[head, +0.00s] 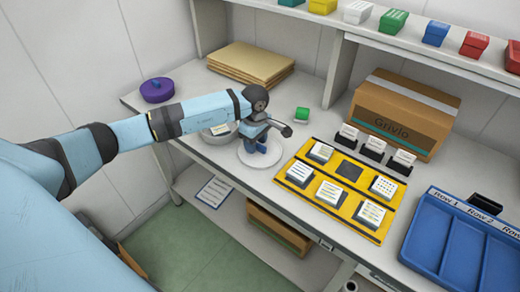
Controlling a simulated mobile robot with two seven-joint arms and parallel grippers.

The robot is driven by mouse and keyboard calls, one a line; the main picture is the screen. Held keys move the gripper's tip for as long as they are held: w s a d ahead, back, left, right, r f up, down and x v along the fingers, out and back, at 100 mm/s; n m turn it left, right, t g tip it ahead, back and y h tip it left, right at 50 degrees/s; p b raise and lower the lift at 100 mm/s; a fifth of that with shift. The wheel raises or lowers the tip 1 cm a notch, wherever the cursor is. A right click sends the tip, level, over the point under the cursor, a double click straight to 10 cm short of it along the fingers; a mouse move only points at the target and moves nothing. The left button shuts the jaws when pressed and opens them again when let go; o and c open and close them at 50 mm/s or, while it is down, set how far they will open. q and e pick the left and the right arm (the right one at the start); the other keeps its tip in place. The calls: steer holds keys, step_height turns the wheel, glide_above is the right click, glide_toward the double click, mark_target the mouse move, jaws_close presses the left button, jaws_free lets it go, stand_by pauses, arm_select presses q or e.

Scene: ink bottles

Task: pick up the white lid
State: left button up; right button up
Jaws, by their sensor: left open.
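My left gripper (268,138) is open and points down over a round white disc (265,161) on the counter. A dark blue object (261,147) shows under the gripper at the disc; the gripper partly covers it, and I cannot tell whether the jaws touch it. A round pale dish (216,139) stands just left of the disc, partly behind my left arm, with something pale inside. I cannot make out a separate white lid with certainty. My right gripper is not in view.
A blue tray (425,235) sits far right, a purple round container (157,93) at the left.

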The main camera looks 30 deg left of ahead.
arm_select(q)
jaws_close()
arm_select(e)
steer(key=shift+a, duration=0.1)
arm_select(q)
steer(key=shift+r, duration=0.1)
